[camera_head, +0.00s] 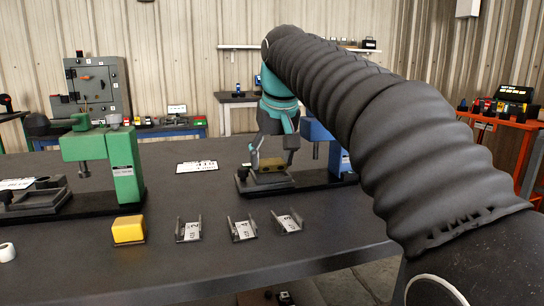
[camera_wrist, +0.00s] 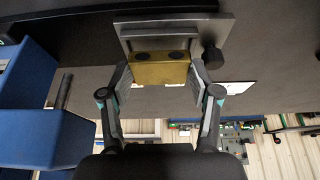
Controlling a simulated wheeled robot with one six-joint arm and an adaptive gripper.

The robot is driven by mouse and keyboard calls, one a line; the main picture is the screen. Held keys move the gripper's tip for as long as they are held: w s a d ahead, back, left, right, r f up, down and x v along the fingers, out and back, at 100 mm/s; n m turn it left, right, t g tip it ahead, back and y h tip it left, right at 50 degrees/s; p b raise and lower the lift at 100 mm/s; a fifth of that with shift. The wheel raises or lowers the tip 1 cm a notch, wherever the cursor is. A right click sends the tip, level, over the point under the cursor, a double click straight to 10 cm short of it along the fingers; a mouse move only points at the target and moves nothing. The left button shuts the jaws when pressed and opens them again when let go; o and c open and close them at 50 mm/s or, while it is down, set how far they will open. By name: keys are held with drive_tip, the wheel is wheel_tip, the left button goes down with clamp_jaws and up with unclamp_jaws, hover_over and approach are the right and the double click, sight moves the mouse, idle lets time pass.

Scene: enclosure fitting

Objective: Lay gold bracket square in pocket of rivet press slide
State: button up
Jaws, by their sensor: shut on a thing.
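My gripper (camera_head: 271,157) is shut on the gold bracket (camera_head: 270,167), with one finger on each end of it. The gold bracket also shows in the wrist view (camera_wrist: 158,71), with two dark round holes in its face. It is at the grey slide (camera_wrist: 190,31) of the blue press (camera_head: 325,147). In the wrist view its edge lies along the slide plate and looks about parallel to it. Whether it rests in the pocket or hovers just above, I cannot tell.
A green press (camera_head: 105,160) stands at the left. A yellow block (camera_head: 128,230) and three grey labelled cradles (camera_head: 188,231) stand along the front of the dark table (camera_head: 200,278). A white card (camera_head: 197,166) lies between the presses.

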drive_tip(key=shift+f+b, duration=0.6)
drive_tip(key=shift+f, duration=0.3)
drive_tip(key=o, duration=1.4)
drive_tip(key=v, duration=1.2)
